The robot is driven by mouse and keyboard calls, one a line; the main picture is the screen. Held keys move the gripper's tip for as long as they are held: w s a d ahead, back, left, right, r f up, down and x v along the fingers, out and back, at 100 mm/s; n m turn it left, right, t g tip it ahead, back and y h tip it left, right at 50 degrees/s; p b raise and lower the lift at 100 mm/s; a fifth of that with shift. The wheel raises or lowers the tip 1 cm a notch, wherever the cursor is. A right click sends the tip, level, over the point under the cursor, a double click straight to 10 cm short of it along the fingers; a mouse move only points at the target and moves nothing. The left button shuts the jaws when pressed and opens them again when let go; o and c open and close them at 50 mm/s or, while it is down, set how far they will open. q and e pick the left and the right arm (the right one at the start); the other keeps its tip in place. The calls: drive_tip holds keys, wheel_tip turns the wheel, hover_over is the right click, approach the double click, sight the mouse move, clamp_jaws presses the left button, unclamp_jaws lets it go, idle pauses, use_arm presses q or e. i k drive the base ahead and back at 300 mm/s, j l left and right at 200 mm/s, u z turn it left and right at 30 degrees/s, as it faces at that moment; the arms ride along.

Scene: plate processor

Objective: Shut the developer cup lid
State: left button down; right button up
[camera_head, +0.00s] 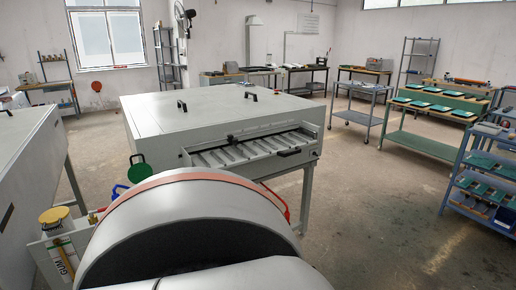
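A pale grey plate processor (222,124) stands in the middle, with a slotted feed tray on its front. At its left front corner a small green round piece (140,170) stands upright, and a blue piece (120,190) shows just below it. I cannot tell which of these, if either, is the developer cup lid. A large grey rounded arm link with an orange band fills the lower middle and hides what lies behind it. A red curved piece (277,202) shows past its right side. Neither of my grippers is in view.
A bottle labelled GUM with a yellow cap (54,214) stands at lower left beside another grey machine (25,180). Green benches with plates (430,140) and a blue shelf rack (485,175) stand at right. The concrete floor between is clear.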

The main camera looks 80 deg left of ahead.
sight(138, 172)
drive_tip(key=u, duration=3.15)
